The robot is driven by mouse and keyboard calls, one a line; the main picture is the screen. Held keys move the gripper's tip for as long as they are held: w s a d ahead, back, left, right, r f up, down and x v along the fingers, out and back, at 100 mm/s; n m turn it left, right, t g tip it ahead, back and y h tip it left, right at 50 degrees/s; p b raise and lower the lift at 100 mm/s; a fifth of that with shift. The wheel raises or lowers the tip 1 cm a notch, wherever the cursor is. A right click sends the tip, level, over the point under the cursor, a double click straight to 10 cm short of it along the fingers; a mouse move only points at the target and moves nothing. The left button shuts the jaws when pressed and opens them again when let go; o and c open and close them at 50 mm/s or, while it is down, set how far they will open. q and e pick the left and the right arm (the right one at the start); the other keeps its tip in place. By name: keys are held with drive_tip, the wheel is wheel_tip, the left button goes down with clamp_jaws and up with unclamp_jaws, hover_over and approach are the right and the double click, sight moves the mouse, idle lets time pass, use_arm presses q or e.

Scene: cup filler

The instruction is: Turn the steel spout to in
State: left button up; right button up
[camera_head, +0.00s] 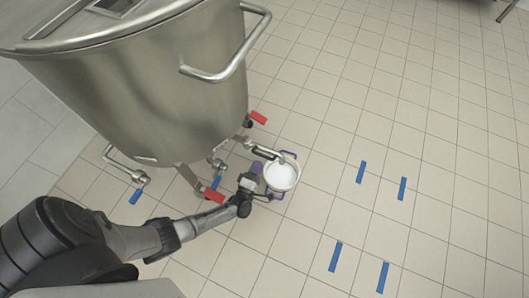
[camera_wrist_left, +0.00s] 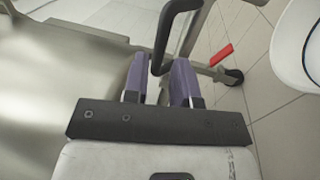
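The steel spout (camera_head: 249,144) sticks out from the lower side of the big steel tank (camera_head: 150,85); its outlet end reaches over the rim of a white pot (camera_head: 283,176). My left gripper (camera_head: 257,167) is beside the pot, just below the spout in the head view. In the left wrist view its two purple fingers (camera_wrist_left: 159,80) are apart. A dark curved bar (camera_wrist_left: 163,40) comes down at the gap between them; I cannot tell if they touch it. The white pot is at the top right there (camera_wrist_left: 295,45). My right gripper is not in view.
Blue floor strips (camera_head: 361,172) lie to the right. The tiled floor there is otherwise clear.

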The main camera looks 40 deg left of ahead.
sight(263, 155)
use_arm(q)
drive_tip(key=b+x, duration=0.1)
drive_tip(key=x, duration=0.4)
drive_tip(key=shift+w, duration=0.1)
drive_tip(key=shift+b+x, duration=0.4)
drive_tip(key=shift+x, duration=0.4)
clamp_jaws()
